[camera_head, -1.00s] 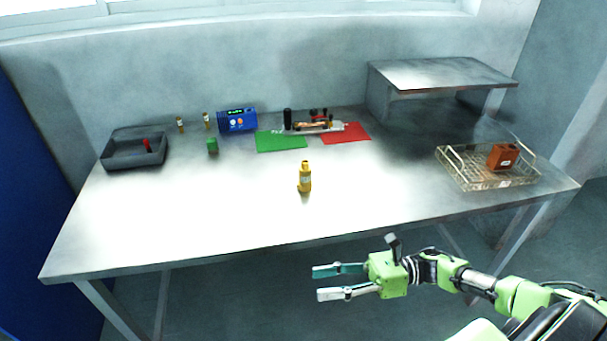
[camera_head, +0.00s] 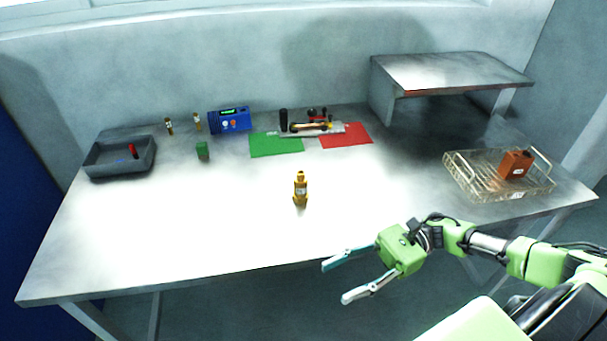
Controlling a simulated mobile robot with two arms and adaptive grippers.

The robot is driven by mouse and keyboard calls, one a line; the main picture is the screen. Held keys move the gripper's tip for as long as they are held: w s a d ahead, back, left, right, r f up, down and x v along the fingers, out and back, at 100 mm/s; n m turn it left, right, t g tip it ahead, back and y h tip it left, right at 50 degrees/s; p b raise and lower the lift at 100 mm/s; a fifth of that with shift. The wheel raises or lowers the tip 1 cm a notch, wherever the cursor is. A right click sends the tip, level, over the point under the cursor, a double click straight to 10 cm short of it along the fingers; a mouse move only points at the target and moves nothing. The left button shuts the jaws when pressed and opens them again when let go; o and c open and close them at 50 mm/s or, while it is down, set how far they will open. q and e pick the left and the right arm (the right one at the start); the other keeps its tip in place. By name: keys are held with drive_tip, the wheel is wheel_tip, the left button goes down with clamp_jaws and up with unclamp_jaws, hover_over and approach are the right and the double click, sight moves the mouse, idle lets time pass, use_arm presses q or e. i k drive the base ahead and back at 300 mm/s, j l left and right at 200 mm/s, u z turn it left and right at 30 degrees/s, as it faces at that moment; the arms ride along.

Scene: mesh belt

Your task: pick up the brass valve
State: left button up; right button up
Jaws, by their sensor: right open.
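The brass valve (camera_head: 300,189) is a small yellow-gold piece standing upright on the metal table (camera_head: 220,220), near the middle and towards the front. Nothing touches it. My right gripper (camera_head: 344,281) is open and empty. In the picture it is below and a little right of the valve, at the table's front edge, with its fingers pointing left. My left gripper is not in view.
A wire basket (camera_head: 462,177) with an orange-brown block (camera_head: 515,164) is at the right, below a raised shelf (camera_head: 450,72). A dark tray (camera_head: 105,170) is at the left. Green (camera_head: 276,146) and red (camera_head: 345,138) mats and a blue device (camera_head: 230,120) are behind. Table around the valve is clear.

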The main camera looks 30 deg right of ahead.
sight(301, 195)
drive_tip(key=i+l, duration=0.95)
